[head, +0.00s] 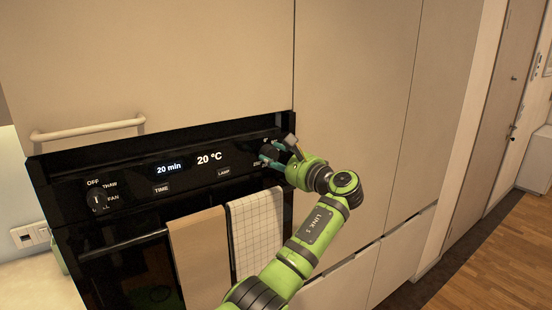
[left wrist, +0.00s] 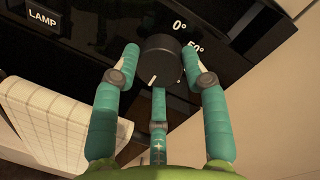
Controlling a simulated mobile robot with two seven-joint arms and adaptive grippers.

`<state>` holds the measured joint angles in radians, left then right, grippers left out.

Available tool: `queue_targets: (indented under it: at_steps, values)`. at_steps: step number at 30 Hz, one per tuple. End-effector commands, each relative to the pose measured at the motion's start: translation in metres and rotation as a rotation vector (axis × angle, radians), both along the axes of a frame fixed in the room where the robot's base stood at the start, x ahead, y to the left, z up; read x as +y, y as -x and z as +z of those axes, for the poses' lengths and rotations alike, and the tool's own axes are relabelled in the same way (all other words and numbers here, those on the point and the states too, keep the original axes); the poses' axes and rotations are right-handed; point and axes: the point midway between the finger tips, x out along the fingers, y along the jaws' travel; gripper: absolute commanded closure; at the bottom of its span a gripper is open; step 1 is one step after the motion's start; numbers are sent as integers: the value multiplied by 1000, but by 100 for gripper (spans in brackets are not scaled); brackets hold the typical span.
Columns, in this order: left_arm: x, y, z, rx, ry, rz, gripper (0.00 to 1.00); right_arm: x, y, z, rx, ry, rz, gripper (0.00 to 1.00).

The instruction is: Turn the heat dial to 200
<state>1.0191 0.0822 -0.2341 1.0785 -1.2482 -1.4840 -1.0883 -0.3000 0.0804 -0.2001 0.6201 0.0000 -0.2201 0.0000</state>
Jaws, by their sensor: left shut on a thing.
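The heat dial (left wrist: 160,56) is a round black knob at the right end of the black oven panel. Its white mark points toward the bottom in the left wrist view, and the labels 0° and 50° show beside it. My left gripper (head: 275,155) has teal fingers and is shut around the dial; in the left wrist view the fingers (left wrist: 160,68) sit at both sides and below it. In the head view the gripper largely hides the dial. The display (head: 209,158) reads 20 °C. My right gripper is not in view.
The panel also has a mode knob (head: 97,201) at left, a TIME button (head: 161,188) and a LAMP button (head: 223,172). A brown towel (head: 198,245) and a checked towel (head: 257,230) hang below on the oven handle. Flat cabinet fronts (head: 360,90) stand at right.

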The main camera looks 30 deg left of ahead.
Motion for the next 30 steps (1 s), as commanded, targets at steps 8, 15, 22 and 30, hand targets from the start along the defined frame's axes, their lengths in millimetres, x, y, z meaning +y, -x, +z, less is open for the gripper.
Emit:
queue_targets:
  at_steps: [8, 15, 22, 30]
  values:
    - [0, -1, 3, -5, -4, -4, 32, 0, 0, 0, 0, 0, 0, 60]
    - [-2, 0, 1, -3, -2, -4, 32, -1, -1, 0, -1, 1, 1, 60]
    - [-33, 8, 0, -2, 1, -7, 32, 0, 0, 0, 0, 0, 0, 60]
    - [-88, 24, 0, -2, -1, -7, 32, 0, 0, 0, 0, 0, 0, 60]
